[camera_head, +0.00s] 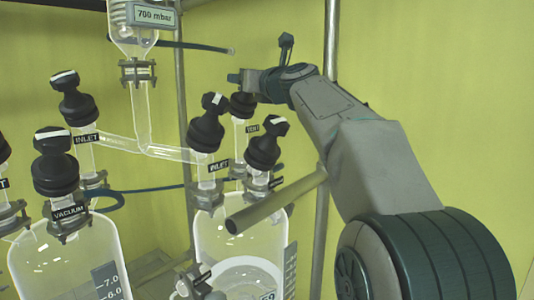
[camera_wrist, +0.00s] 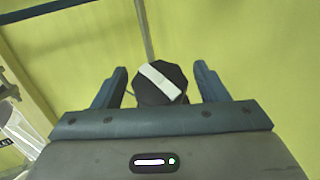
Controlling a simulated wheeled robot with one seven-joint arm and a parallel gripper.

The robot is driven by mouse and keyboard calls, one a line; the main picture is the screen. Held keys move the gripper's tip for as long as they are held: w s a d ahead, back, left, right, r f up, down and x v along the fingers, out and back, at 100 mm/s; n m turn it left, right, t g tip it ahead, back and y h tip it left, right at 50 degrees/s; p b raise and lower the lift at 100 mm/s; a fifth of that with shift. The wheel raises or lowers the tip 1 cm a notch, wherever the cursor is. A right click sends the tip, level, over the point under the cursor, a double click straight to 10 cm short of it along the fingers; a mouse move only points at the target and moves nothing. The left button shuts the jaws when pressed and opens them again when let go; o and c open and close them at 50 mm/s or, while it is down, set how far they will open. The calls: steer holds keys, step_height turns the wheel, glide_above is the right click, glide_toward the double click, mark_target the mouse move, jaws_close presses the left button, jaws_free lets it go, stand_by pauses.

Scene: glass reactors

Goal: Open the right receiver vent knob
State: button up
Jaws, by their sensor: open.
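The right receiver's vent knob (camera_head: 243,106) is black and stands at the back of the right receiver (camera_head: 222,235), above a small label that seems to read VENT. In the head view its top is partly hidden by my gripper (camera_head: 240,80), which is right over it. In the wrist view the knob (camera_wrist: 148,92) sits between my two open fingers (camera_wrist: 160,82), with a gap on each side. Its white stripe slants from upper left to lower right. Whether the fingers reach down around its sides is hard to tell.
The right receiver's inlet knob (camera_head: 207,130) and another black knob (camera_head: 265,148) stand close in front. The left receiver's knobs (camera_head: 55,165) are further left. A metal post (camera_head: 331,45) rises beside my arm, and a horizontal bar (camera_head: 275,200) crosses below.

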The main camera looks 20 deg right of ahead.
steer(key=shift+r+m+h+p, duration=0.2)
steer(key=shift+m+h+p, duration=0.7)
steer(key=shift+p, duration=0.4)
steer(key=shift+r+m+h+p, duration=0.15)
steer(key=shift+m+h+p, duration=0.75)
steer(key=shift+p, duration=0.35)
steer(key=m+h+p, duration=0.2)
steer(key=h+p, duration=0.1)
steer(key=p, duration=0.4)
steer(key=shift+m, duration=0.4)
